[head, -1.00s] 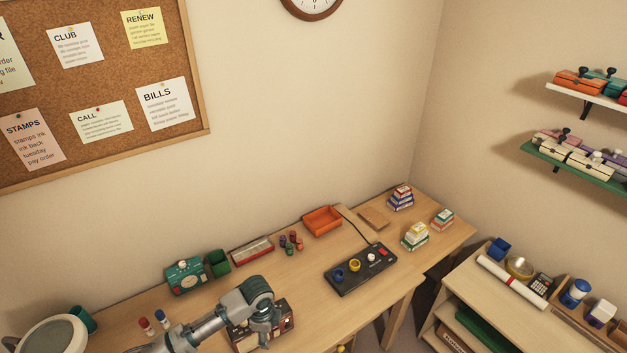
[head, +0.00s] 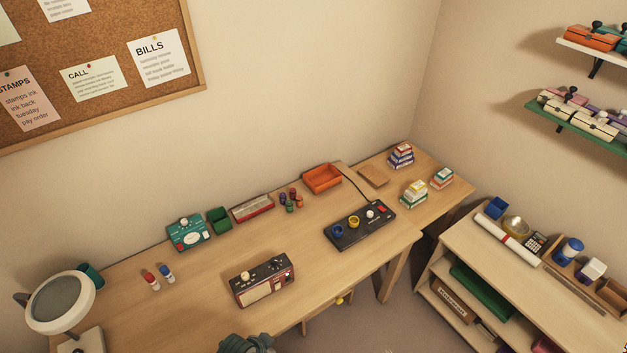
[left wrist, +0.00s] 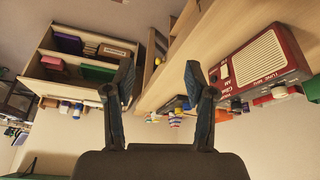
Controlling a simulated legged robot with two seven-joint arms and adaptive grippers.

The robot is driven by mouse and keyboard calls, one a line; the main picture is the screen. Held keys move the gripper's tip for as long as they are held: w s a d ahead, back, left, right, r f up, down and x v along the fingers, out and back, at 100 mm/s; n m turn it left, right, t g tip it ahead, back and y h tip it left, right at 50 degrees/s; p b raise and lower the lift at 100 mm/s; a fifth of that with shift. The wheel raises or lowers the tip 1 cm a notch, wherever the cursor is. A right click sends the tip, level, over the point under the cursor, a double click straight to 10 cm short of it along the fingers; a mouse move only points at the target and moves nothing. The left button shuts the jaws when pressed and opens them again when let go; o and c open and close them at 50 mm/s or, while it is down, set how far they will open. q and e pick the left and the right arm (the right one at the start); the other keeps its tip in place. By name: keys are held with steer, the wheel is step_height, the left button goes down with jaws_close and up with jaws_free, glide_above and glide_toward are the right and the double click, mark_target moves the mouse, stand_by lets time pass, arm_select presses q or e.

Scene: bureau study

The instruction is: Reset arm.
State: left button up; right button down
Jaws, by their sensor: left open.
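My left gripper (left wrist: 160,80) is open and empty in the left wrist view, its two dark fingers spread apart. In the head view only a grey-green part of my arm shows at the bottom edge, and no fingertips are seen there. A dark red radio (head: 263,281) with a cream front stands on the wooden desk (head: 215,270), just beyond that arm part. The radio (left wrist: 262,60) also shows at the right of the left wrist view, apart from the fingers. My right gripper is in neither view.
A round magnifier lamp (head: 60,302) stands at the desk's left. Two small bottles (head: 158,280), a teal box (head: 188,233), an orange tray (head: 322,178) and a black control panel (head: 360,224) are on the desk. A shelf unit (head: 470,262) stands at the right. The desk's middle is mostly clear.

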arm_select(q)
steer(key=s+a+n+y, duration=0.3)
steer(key=s+a+n, duration=0.3)
steer(key=s+a, duration=0.3)
step_height(320, 180, down, 28)
steer(key=g+b, duration=0.1)
steer(key=b, duration=0.2)
steer(key=s+a+f+g+b, duration=0.1)
steer(key=s+a+f+b, duration=0.2)
steer(key=s+f, duration=1.5)
step_height(320, 180, down, 4)
steer(key=shift+s+a+r+m, duration=0.2)
steer(key=shift+s+a+m, duration=0.05)
steer(key=shift+a+m, duration=0.2)
